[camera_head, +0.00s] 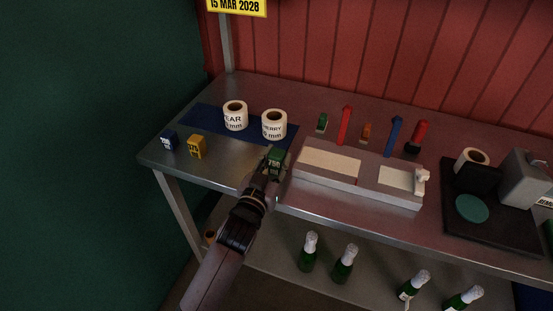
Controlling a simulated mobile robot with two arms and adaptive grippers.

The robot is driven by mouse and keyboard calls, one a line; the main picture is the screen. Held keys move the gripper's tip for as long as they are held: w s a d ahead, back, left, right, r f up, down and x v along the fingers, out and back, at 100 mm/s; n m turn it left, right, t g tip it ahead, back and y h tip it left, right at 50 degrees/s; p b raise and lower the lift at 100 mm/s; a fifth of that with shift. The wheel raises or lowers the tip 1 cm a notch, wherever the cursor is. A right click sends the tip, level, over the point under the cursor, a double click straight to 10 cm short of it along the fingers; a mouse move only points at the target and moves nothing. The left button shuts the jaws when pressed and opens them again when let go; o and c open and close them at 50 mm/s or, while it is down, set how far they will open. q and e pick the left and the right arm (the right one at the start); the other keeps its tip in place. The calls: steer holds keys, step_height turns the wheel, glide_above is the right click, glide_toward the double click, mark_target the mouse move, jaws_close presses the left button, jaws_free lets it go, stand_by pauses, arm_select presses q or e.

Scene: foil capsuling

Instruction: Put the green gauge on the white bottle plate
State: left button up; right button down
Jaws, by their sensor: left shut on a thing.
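The green gauge (276,157) is a small block with "750" on it, near the front edge of the metal table. My left gripper (271,166) is shut on it, reaching in from the lower left and hiding its lower part. I cannot tell whether the gauge touches the table. To its right lies a long grey block with two pale plates, a cream one (330,163) on the left and a whiter one (400,180) on the right with a small white piece at its end. I cannot tell which is the bottle plate. My right gripper is not in view.
A blue gauge (169,140) and a yellow gauge (197,147) stand at the left. Two labelled white rolls (235,115) stand on a dark blue mat (203,116). Several coloured tools stand behind the grey block. A black tray (460,228) is at right; bottles (343,266) stand below.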

arm_select(q)
steer(key=o, duration=0.7)
steer(key=shift+f, duration=0.15)
steer(key=o, duration=0.5)
steer(key=shift+c, duration=0.2)
